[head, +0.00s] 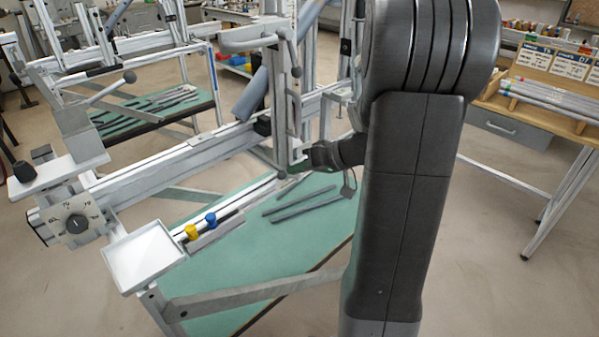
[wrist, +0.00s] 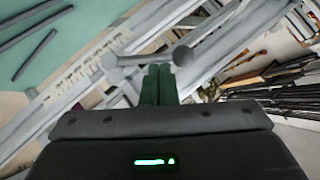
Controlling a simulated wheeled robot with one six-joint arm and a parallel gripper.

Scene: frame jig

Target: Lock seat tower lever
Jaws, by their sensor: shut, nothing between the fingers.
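The upright tower (head: 281,110) stands on the long rail of the frame jig. A lever with a round grey knob (head: 297,72) hangs near the tower's top. My gripper (head: 296,168) is low beside the tower, below that knob, with its green fingers pointing left. In the wrist view, the fingers (wrist: 158,84) are shut together and empty. A bar ending in a round grey knob (wrist: 183,56) lies just beyond and right of the fingertips. I cannot tell whether they touch it, or whether it is the same lever. My arm hides part of the jig.
Another ball-ended lever (head: 130,76) is at the jig's left end, above a dial (head: 75,224). A white tray (head: 146,257) and yellow (head: 191,232) and blue (head: 210,220) pieces are at front left. Dark tubes (head: 305,204) lie on the green surface. A wooden bench stands right; floor between is clear.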

